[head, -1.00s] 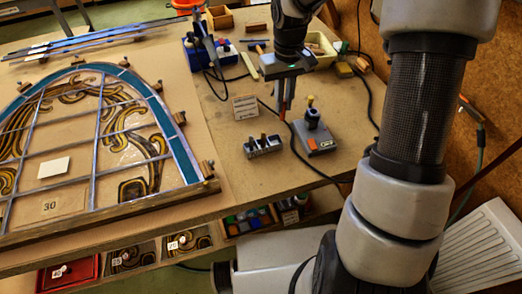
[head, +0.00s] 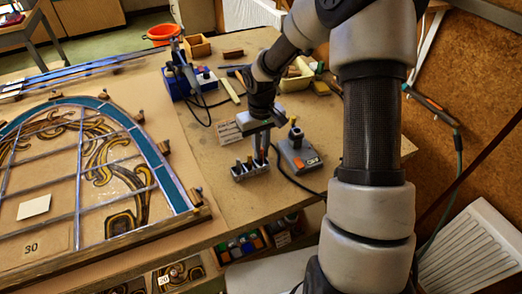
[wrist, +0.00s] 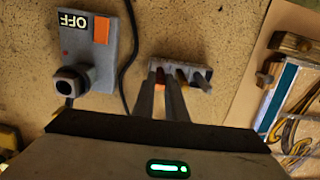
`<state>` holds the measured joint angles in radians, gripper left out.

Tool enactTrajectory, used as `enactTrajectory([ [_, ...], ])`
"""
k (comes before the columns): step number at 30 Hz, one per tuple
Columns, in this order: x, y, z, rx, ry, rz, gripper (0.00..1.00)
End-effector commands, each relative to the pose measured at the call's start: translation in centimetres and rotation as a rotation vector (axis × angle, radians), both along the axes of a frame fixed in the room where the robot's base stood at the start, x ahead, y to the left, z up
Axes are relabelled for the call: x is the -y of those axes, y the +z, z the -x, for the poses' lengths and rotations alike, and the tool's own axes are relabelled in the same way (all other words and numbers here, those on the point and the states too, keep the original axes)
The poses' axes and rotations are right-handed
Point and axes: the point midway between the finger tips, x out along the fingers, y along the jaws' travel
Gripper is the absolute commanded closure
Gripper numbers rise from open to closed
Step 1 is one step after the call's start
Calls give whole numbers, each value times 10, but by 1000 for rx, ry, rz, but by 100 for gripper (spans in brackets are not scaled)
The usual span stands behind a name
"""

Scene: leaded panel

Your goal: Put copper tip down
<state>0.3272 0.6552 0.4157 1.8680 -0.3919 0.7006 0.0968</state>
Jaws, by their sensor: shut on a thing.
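My gripper (head: 262,153) points down over a small grey tip rack (head: 250,173) on the bench. It also shows in the wrist view (wrist: 161,98), its fingers reaching the near side of the rack (wrist: 203,79). The gripper is shut on the copper tip (wrist: 160,76), of which only a small orange-brown bit shows between the fingers. The rest of the tip is hidden. Dark tips stand in the rack beside the fingers. I cannot tell whether the held tip is inside a slot or just above it.
The soldering station (head: 299,155) stands close right of the rack; its label reads OFF in the wrist view (wrist: 85,50). A dark cable runs between them. The leaded panel (head: 82,165) lies to the left.

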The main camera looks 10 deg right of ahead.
Motion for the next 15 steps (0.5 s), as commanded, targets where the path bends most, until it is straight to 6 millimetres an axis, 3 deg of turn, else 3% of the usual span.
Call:
enactTrajectory([
  [12, 0, -11, 0, 2, 1, 0, 100],
  [13, 0, -10, 0, 2, 0, 0, 85],
  [15, 0, -9, 0, 1, 0, 0, 80],
])
